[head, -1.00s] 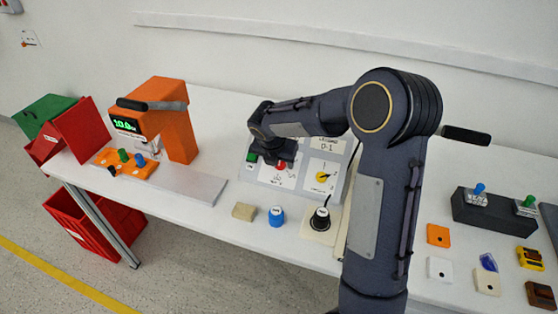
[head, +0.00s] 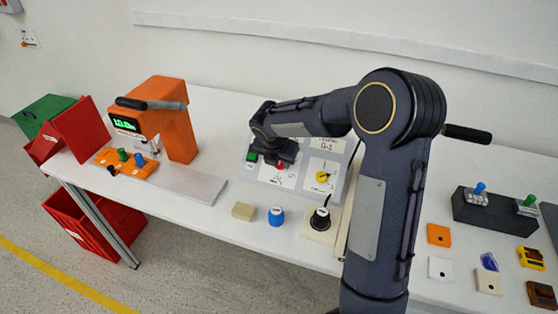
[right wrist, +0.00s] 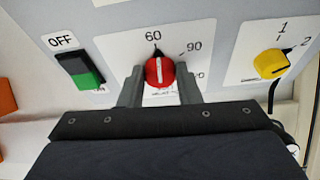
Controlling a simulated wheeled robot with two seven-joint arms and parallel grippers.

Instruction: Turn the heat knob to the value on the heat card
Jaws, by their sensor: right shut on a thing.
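The red heat knob (right wrist: 159,72) sits on the grey panel (right wrist: 215,12), with 60, 90 and a partly hidden number around it. Its black pointer tip is at the 60 mark in the right wrist view. My right gripper (right wrist: 160,84) is shut on the knob, one finger on each side. In the head view the red knob (head: 280,165) shows just below my right gripper (head: 279,158). A white card (head: 327,143) at the panel's top is partly hidden by my arm; I cannot read a heat value on it. My left gripper is not in view.
A green-and-black OFF/ON switch (right wrist: 80,70) is left of the knob, and a yellow knob (right wrist: 270,64) is to its right. In front of the panel stand a tan block (head: 243,211), a blue knob (head: 276,216) and a black knob (head: 320,218). An orange machine (head: 165,115) stands left.

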